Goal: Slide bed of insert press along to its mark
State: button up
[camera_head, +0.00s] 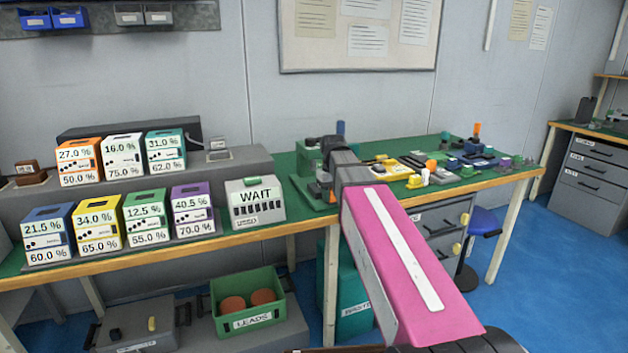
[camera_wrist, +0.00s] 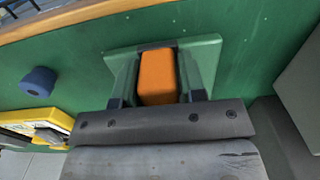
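A green fixture with a dark grey top edge and slanted side plates, likely part of the insert press, shows in the wrist view (camera_wrist: 205,60). An upright orange block (camera_wrist: 159,78) stands in its middle. My gripper (camera_wrist: 158,88) is over it, with a dark finger at each side of the orange block. I cannot tell whether the fingers touch the block. In the head view my gripper is at the left end of the green bench top, by a green machine body (camera_head: 307,158); my pink arm hides part of this area. No mark can be made out.
A blue knob (camera_wrist: 39,81) and a yellow-edged item (camera_wrist: 38,124) lie left in the wrist view. A WAIT box (camera_head: 255,203) stands left of the press; several numbered units stand beyond it. Small parts crowd the bench to the right. A grey block (camera_wrist: 302,90) is at right.

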jog(key=o, duration=0.3)
jog(key=shift+w, duration=0.1)
jog(key=shift+r, duration=0.15)
jog(key=shift+r, duration=3.4)
